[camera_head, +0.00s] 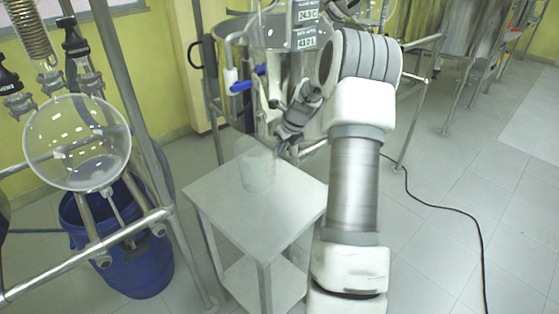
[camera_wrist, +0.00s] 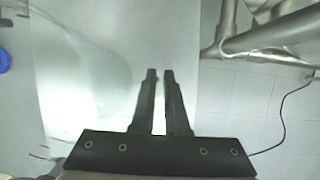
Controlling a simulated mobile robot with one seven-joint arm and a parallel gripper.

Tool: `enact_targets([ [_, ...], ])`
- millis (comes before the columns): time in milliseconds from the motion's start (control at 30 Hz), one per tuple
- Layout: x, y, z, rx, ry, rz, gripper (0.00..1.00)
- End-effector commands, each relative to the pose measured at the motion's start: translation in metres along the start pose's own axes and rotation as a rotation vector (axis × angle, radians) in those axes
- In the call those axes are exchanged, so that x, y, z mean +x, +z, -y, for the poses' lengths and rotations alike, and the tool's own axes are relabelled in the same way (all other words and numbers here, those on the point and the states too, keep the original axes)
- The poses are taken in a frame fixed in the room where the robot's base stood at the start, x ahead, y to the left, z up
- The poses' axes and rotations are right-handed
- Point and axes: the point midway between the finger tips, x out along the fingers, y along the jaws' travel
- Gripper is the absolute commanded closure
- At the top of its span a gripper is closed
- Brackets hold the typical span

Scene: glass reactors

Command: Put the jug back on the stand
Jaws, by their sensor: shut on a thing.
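The jug (camera_head: 257,170) is clear and pale, and it appears upright over the top of the white stand (camera_head: 236,213). I cannot tell whether its base touches the top. My gripper (camera_head: 281,148) is at the jug's right side, near its upper part, and is shut on it. In the wrist view the fingers of my gripper (camera_wrist: 159,76) are close together with a narrow gap. The jug (camera_wrist: 95,75) shows there as a faint see-through shape left of the fingers, over the pale stand top (camera_wrist: 160,30). The handle is hard to make out.
A glass vessel (camera_head: 77,142) on a metal frame (camera_head: 135,85) stands at the left, with a blue drum (camera_head: 125,255) below. A large reactor (camera_head: 262,75) stands behind the stand. A black cable (camera_head: 440,208) lies on the open floor at right.

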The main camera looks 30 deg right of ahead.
Motion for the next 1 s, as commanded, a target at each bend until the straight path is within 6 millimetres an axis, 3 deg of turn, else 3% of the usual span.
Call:
enact_targets([
  [200,0.029,-0.013,0.001,0.003,0.002,-0.001,1.00],
  [567,0.033,-0.015,0.001,0.001,0.001,0.000,1.00],
  [600,0.034,-0.015,0.001,0.001,0.001,-0.001,0.86],
  [767,0.033,-0.015,0.001,0.001,0.001,-0.001,0.58],
  [1000,0.032,-0.014,0.001,0.001,0.001,0.000,0.58],
])
